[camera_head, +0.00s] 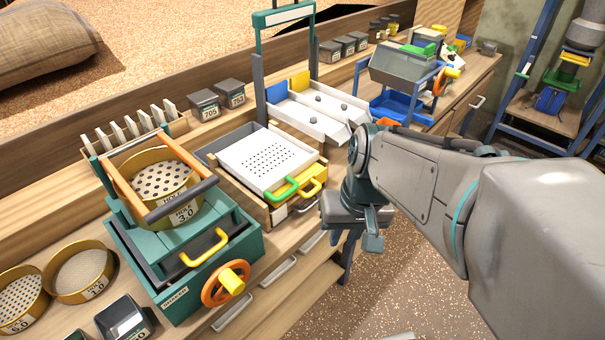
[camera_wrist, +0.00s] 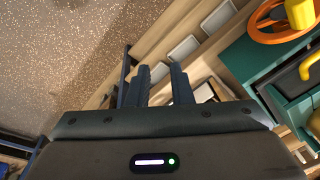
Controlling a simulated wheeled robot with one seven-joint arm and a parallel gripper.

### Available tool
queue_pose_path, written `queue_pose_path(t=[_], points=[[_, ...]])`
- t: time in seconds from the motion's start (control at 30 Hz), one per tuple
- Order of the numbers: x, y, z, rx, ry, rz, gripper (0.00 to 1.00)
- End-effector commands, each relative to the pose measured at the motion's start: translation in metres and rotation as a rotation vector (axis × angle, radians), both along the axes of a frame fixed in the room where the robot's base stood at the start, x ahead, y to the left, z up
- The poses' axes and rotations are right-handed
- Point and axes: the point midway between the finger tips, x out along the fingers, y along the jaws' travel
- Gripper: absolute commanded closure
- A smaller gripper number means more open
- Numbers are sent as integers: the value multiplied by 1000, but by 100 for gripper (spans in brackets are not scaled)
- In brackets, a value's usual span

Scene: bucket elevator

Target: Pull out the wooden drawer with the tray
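A wooden drawer box (camera_head: 297,204) sits on the bench in the middle of the head view. A white perforated tray (camera_head: 266,158) with a green handle (camera_head: 282,189) lies on top of it. A yellow tray edge with a yellow handle (camera_head: 311,188) shows just below the white tray. My gripper is right of the drawer in the head view, pointing down and apart from the handles. In the wrist view its two fingers (camera_wrist: 159,76) stand apart with nothing clearly between them. The fingertips are partly hidden in the head view.
A teal sieve machine (camera_head: 190,250) with an orange wheel (camera_head: 225,284) stands left of the drawer. A white sorting chute (camera_head: 318,108) stands behind. Bench drawers with pale handles (camera_head: 278,271) line the front below. The speckled floor in front is clear.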

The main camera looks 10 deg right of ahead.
Motion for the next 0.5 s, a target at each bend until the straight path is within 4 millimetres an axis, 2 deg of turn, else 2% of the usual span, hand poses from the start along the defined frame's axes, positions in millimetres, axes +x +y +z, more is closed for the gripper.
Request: queue_pose_path(t=[0.03,0.2,0.37,0.5], points=[[4,-3,-26,59,54,-37,80],[27,-3,-71,338,169,-122,80],[61,-16,-101,646,161,-202,80],[94,-45,-119,908,58,-271,80]])
